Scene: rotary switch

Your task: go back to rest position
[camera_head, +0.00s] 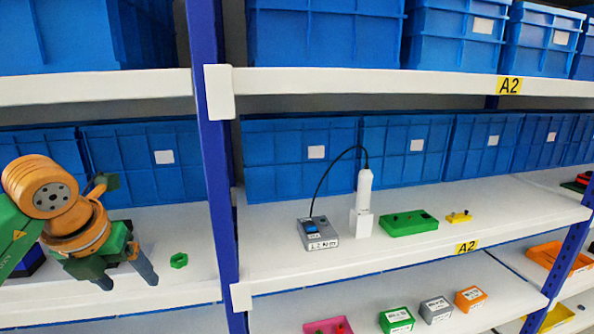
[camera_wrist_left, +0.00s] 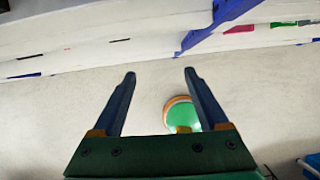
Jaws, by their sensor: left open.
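My left gripper (camera_head: 128,278) hangs at the left of the head view, in front of the shelf, with its two dark fingers apart and pointing down. In the left wrist view its fingers (camera_wrist_left: 160,74) are spread with nothing between the tips. A grey box with a blue display (camera_head: 318,233) stands further right, joined by a black cable to a white upright device (camera_head: 363,205). My right gripper shows in neither view.
A blue upright post (camera_head: 215,160) parts the left bay from the right one. A green block with dark knobs (camera_head: 408,223) and a small yellow piece (camera_head: 458,217) sit on the middle shelf. Blue bins (camera_head: 290,160) line the back. Small boxes (camera_head: 436,308) stand below.

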